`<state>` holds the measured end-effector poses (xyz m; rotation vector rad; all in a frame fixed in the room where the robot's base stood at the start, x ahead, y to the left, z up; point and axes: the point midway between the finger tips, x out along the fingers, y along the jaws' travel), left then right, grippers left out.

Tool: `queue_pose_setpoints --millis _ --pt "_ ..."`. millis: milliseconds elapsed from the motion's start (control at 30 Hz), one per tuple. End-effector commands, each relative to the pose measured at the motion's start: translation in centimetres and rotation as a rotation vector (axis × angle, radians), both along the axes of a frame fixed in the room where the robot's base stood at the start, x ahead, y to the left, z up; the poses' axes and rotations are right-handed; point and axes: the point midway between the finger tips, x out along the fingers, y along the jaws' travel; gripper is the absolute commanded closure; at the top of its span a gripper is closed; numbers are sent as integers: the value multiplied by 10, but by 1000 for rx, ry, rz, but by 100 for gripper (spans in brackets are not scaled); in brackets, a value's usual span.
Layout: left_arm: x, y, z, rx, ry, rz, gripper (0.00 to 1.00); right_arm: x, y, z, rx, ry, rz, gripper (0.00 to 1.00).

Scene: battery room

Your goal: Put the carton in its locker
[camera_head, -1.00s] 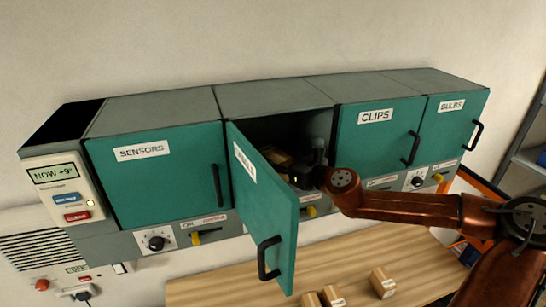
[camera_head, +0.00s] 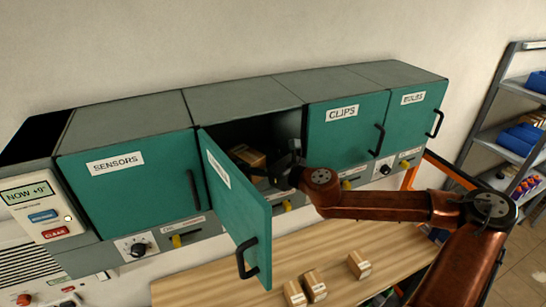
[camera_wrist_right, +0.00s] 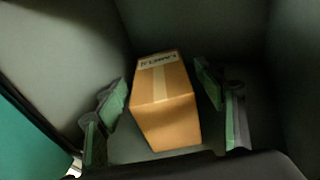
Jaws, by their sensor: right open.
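A brown carton (camera_head: 248,156) with a pale label sits inside the open locker (camera_head: 262,132), second from the left, behind its swung-out teal door (camera_head: 232,212). The door's label is too oblique to read surely. My right gripper (camera_head: 272,168) reaches into this locker beside the carton, partly in shadow. In the right wrist view the carton (camera_wrist_right: 163,110) rests on the locker floor between the two spread fingers of the gripper (camera_wrist_right: 162,88), with gaps on both sides. The label text is not clear. My left gripper is not in view.
Closed lockers read SENSORS (camera_head: 125,180), CLIPS (camera_head: 345,130) and a partly legible one (camera_head: 413,115) at right. Several small cartons (camera_head: 314,286) stand on the wooden table (camera_head: 215,285) below. A control panel (camera_head: 43,212) is at left, a metal shelf (camera_head: 490,105) at right.

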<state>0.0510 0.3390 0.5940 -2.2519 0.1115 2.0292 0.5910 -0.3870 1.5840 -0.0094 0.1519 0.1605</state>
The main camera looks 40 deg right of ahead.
Motion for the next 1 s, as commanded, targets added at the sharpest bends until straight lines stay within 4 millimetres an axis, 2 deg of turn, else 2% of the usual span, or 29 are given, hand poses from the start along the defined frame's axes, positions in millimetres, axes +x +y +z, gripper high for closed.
queue_pose_setpoints --millis 33,67,200,467,600,700,1000 --pt "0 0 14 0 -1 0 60 -5 -2 6 6 2 -3 37" --pt "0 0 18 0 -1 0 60 -8 -3 7 5 2 -6 37" --pt "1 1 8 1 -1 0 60 -17 -3 0 6 1 -3 37" --pt "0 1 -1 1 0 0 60 -38 -8 4 1 1 -6 37" --pt "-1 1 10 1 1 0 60 -63 -12 11 5 1 -6 37" --pt "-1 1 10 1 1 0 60 -76 -14 12 2 -1 -5 37" --pt "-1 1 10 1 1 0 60 -95 -16 16 -2 -1 -5 37"
